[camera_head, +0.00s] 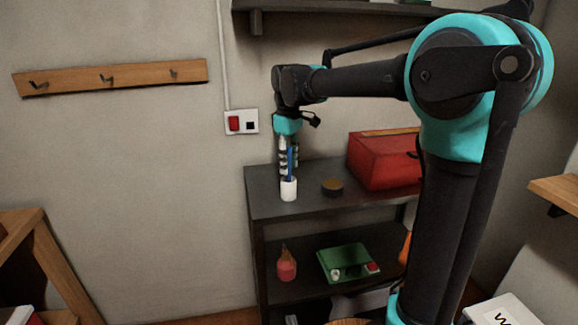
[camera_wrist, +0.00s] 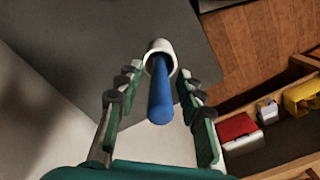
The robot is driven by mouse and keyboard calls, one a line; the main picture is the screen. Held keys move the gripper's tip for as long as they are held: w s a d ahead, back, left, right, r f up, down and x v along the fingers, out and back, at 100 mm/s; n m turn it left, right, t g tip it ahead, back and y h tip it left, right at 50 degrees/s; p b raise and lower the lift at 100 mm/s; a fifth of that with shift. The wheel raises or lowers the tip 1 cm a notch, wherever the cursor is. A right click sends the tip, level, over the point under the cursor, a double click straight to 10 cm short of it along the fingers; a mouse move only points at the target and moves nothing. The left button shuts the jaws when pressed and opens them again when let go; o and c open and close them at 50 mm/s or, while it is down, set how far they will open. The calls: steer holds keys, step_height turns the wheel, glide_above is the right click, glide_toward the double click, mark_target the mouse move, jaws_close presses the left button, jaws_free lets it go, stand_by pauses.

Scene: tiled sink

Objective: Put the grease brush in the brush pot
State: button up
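The grease brush (camera_wrist: 160,97) shows as a blue handle. Its lower end is inside the white brush pot (camera_wrist: 159,48) and its bristles are hidden. In the head view the blue handle (camera_head: 290,167) rises from the white pot (camera_head: 289,190), which stands on the dark shelf unit's top near its left front. My gripper (camera_wrist: 157,76) points down over the pot. Its fingers are apart on either side of the handle, with a visible gap on both sides, so it is open and holds nothing. In the head view my gripper (camera_head: 289,152) is around the upper handle.
A dark round tin (camera_head: 332,187) stands right of the pot, and a red toolbox (camera_head: 384,161) behind it at the right. The lower shelf holds a green scale-like box (camera_head: 347,263) and a red bottle (camera_head: 286,266). The wall with a switch plate (camera_head: 241,122) is close behind.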

step_height(320, 180, up, 11)
steer(key=shift+r, duration=0.1)
stand_by(0.3)
